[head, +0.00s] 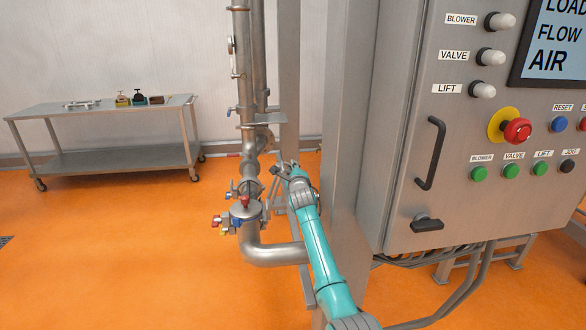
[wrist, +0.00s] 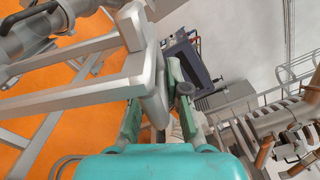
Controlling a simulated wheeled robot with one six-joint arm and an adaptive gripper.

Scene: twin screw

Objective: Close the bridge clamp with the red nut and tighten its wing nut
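A steel pipe fitting (head: 246,212) stands at the foot of the vertical pipes in the head view. A red knob-like part (head: 244,200) sits on top of it. Small red (head: 215,221), blue and yellow parts stick out at its left side. At this size I cannot tell which is the red nut of the bridge clamp, or whether the clamp is closed. My gripper (head: 287,172) is just right of the pipes, apart from the coloured parts. In the wrist view its teal fingers (wrist: 157,108) are spread, with a grey metal bar (wrist: 146,65) showing between them; contact is unclear.
A steel control cabinet (head: 400,150) with buttons and a handle fills the right side. A steel post (head: 350,110) stands beside my arm. A steel cart (head: 110,108) with small items stands at the back left. The orange floor at left is clear.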

